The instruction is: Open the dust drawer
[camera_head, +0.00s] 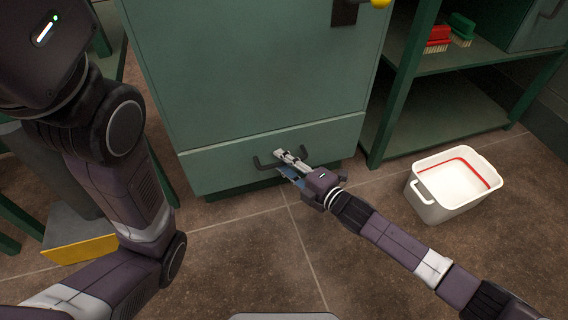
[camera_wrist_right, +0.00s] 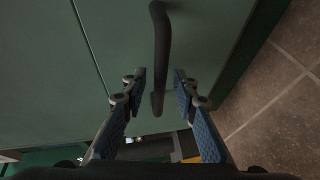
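The dust drawer (camera_head: 225,166) is the bottom front panel of a green cabinet, and it looks closed. Its dark bar handle (camera_head: 262,163) runs across the front. My right gripper (camera_head: 283,162) is at the handle. In the right wrist view the handle (camera_wrist_right: 160,50) reaches down between the two blue-padded fingers of the gripper (camera_wrist_right: 159,92), with a gap on each side. The fingers are apart and not closed on it. My left arm is on the left of the head view; its gripper is not in view.
A white bin (camera_head: 450,190) with a red rim line stands on the tiled floor at the right. A green shelf (camera_head: 450,100) with a red brush (camera_head: 437,38) and a green brush (camera_head: 461,27) is beside the cabinet. Floor before the drawer is mostly clear.

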